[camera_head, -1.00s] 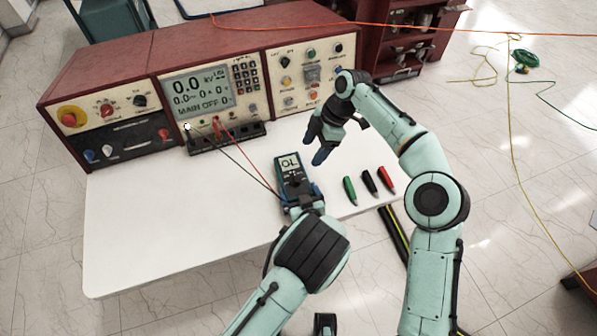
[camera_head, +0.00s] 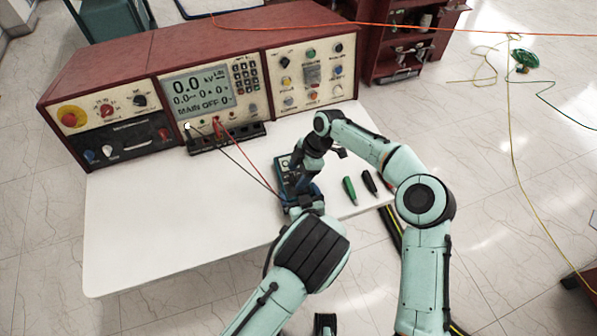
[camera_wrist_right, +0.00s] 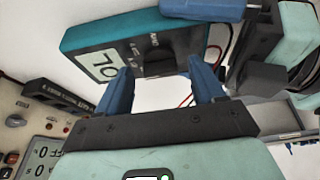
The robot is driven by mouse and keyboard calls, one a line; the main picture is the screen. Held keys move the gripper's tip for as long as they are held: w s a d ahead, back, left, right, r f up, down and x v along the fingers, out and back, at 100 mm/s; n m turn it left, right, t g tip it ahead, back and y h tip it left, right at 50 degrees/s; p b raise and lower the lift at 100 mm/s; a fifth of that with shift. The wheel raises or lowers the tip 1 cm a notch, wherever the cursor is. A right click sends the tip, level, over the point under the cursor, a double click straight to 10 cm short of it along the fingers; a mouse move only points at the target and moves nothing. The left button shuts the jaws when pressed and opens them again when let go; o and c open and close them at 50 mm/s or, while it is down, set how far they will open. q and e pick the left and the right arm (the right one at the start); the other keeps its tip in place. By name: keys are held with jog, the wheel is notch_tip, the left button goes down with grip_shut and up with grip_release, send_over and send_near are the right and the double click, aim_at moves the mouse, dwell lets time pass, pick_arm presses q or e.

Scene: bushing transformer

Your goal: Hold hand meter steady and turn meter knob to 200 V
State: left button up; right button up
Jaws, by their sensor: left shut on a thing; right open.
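The hand meter (camera_head: 285,163) is a blue and black device lying on the white table in the head view, partly hidden by my right gripper. In the right wrist view the hand meter (camera_wrist_right: 85,42) shows its lit display and, beside it, a dark knob (camera_wrist_right: 155,57). My left gripper (camera_head: 300,194) is shut on the meter's near end. My right gripper (camera_head: 305,180) is over the meter. Its two blue fingers (camera_wrist_right: 158,85) are apart, with the knob beyond and between them. I cannot tell whether they touch the knob.
A test console (camera_head: 205,75) with a screen and several knobs stands at the back of the white table (camera_head: 150,225). Red and black leads run from it towards the meter. Green (camera_head: 349,190) and black (camera_head: 369,182) clips lie right of the meter. The table's left part is clear.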

jog(key=c, duration=1.1)
jog(key=shift+o, duration=0.2)
jog(key=m, duration=0.2)
jog(key=m+t, duration=0.1)
jog(key=shift+s+m+t, duration=0.2)
jog(key=shift+m+t, duration=0.1)
jog(key=shift+m, duration=0.1)
jog(key=m+t, duration=0.1)
jog(key=m, duration=0.3)
jog(key=shift+s+a+m+t, duration=0.1)
jog(key=shift+s+m+t, duration=0.05)
jog(key=shift+m+t, duration=0.25)
jog(key=o, duration=1.1)
jog(key=shift+c, duration=0.2)
